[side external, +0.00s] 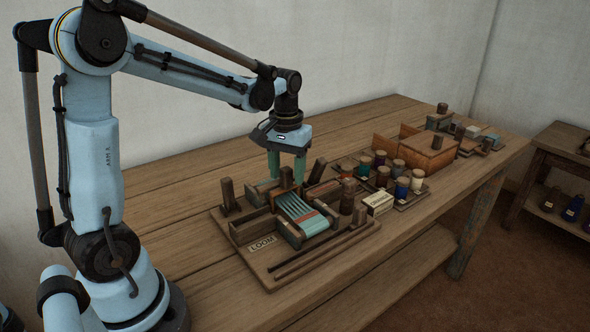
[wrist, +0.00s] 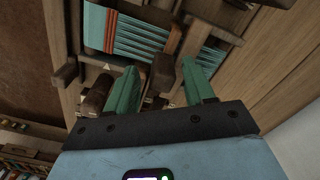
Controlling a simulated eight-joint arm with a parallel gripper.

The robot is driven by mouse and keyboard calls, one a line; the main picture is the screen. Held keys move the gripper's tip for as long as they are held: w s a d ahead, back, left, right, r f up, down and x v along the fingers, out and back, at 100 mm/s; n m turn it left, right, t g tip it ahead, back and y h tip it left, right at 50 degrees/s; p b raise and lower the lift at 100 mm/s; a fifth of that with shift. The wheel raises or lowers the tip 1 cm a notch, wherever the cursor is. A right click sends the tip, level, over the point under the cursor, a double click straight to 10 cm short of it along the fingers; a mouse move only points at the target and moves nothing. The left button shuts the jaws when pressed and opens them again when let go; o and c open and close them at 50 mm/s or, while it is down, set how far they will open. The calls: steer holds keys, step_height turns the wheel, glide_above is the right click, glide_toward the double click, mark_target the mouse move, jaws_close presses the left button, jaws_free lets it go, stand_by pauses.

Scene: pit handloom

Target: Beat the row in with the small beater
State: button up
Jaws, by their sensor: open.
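The loom (side external: 262,262) is a wooden board with a LOOM label, lying on the table. Teal warp threads (side external: 303,214) with a reddish-orange band stretch over its frame; they also show in the wrist view (wrist: 142,42). A brown upright wooden handle (side external: 286,177) stands at the back end of the threads, probably the small beater's. My gripper (side external: 287,176) is over that end, pointing down, with its two teal fingers apart. In the wrist view, a dark brown post (wrist: 162,72) shows between the fingertips (wrist: 158,72); I cannot tell whether they touch it.
Other wooden posts (side external: 228,193) rise from the loom board. To the right are a tray of several coloured spools (side external: 402,187), an orange-brown box (side external: 430,155) and more small blocks at the far end. The table (side external: 200,299) is clear at front left.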

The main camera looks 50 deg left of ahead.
steer(key=shift+r, duration=2.65)
steer(key=s+d+f+m+t, duration=0.2)
steer(key=s+d+m+t, duration=0.4)
steer(key=d, duration=0.4)
steer(key=shift+s+d+t, duration=0.4)
steer(key=shift+s+t, duration=0.2)
steer(key=shift+s, duration=0.45)
